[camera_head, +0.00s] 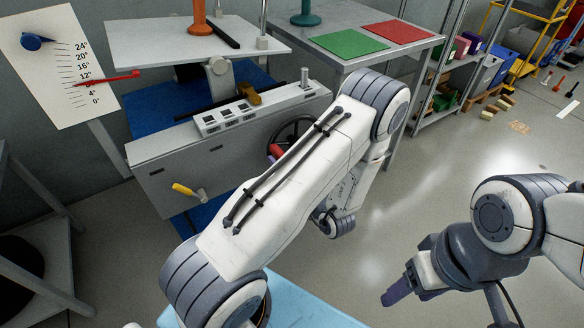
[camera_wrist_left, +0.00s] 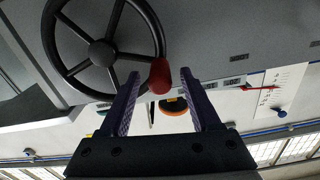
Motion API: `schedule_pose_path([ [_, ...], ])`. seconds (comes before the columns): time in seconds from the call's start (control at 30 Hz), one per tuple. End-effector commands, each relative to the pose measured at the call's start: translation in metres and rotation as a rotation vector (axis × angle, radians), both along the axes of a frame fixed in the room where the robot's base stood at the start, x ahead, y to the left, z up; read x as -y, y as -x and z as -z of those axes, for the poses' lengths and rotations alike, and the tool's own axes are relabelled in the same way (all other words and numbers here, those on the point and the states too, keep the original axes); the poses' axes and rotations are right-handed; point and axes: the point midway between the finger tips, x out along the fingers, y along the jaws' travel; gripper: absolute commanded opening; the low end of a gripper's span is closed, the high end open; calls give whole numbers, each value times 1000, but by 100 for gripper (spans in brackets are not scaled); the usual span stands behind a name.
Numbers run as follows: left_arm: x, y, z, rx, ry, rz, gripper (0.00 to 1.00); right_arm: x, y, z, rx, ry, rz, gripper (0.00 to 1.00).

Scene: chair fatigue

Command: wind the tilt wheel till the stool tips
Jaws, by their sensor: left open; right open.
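The tilt wheel (camera_head: 300,128) is a dark spoked handwheel on the front of the grey machine, partly hidden by my left arm. Its red knob (camera_head: 275,151) is at its lower left. In the left wrist view the wheel (camera_wrist_left: 99,52) is at upper left, with the red knob (camera_wrist_left: 160,77) at its rim. My left gripper (camera_wrist_left: 160,75) is open, its purple fingertips either side of the knob; contact cannot be told. An orange stool-like piece (camera_head: 200,18) stands upright on the machine's grey plate (camera_head: 150,42). My right gripper (camera_head: 396,291) is open over bare floor.
A dial board (camera_head: 60,60) has a degree scale, with its red pointer (camera_head: 110,78) near 8°. A yellow-handled lever (camera_head: 183,190) is on the machine front. A table (camera_head: 345,55) with green and red mats and a teal piece (camera_head: 306,14) stands behind.

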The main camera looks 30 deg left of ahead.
Motion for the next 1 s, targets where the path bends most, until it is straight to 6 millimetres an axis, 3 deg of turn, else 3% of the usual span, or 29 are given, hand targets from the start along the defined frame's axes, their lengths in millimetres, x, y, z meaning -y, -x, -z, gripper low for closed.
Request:
schedule_pose_path([
  [0.3,55,26,-1,-1,-1,10,64,0,0,-7,0,0,0,64],
  [0.5,79,39,0,-1,-1,6,64,0,0,-9,0,0,0,64],
  [1.0,87,44,0,-1,0,2,64,0,0,-10,0,0,0,64],
])
